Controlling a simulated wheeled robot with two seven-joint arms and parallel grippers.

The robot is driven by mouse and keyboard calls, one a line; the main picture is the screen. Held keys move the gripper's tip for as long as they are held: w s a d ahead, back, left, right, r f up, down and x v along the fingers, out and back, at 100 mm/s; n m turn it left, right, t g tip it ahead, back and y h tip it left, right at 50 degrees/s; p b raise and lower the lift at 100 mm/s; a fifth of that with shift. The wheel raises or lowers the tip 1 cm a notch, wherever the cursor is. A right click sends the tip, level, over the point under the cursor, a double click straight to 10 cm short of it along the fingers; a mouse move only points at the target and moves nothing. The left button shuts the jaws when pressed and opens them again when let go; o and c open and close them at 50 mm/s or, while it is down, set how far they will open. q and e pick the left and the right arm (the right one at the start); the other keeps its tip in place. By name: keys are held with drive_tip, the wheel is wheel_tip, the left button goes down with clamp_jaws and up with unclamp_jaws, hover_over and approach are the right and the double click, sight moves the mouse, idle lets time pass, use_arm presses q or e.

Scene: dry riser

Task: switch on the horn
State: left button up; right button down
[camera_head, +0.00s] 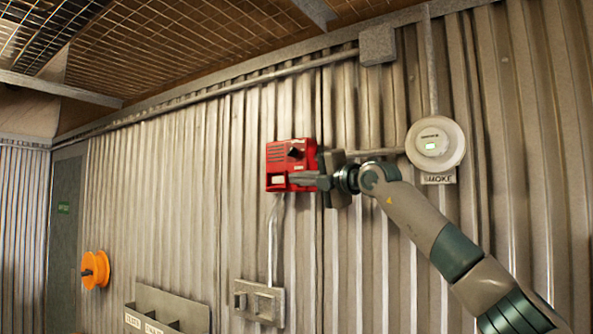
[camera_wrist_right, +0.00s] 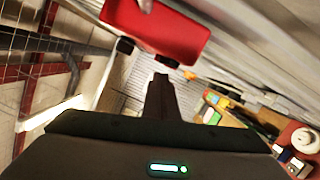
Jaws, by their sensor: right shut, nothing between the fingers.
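The horn (camera_head: 278,155) is a red box on the corrugated wall, with dark slots, a black knob at its upper right and a pale switch or label at its lower left. In the right wrist view the red box (camera_wrist_right: 165,32) shows at the top, blurred and cut by the frame edge. My right gripper (camera_head: 292,179) is shut and empty. Its fingers point left in front of the box's lower part and hide some of it. I cannot tell whether they touch it. My left gripper is not in view.
A round white smoke detector (camera_head: 450,145) is on the wall to the right, above a SMOKE label. A conduit runs down from the horn to a grey wall box (camera_head: 259,302). A grey rack (camera_head: 165,309) and an orange reel (camera_head: 95,269) are at lower left.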

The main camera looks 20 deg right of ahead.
drive_tip(key=shift+w+d+r+p, duration=0.15)
drive_tip(key=shift+w+d+p, duration=0.15)
drive_tip(key=shift+w, duration=0.05)
drive_tip(key=shift+d, duration=0.1)
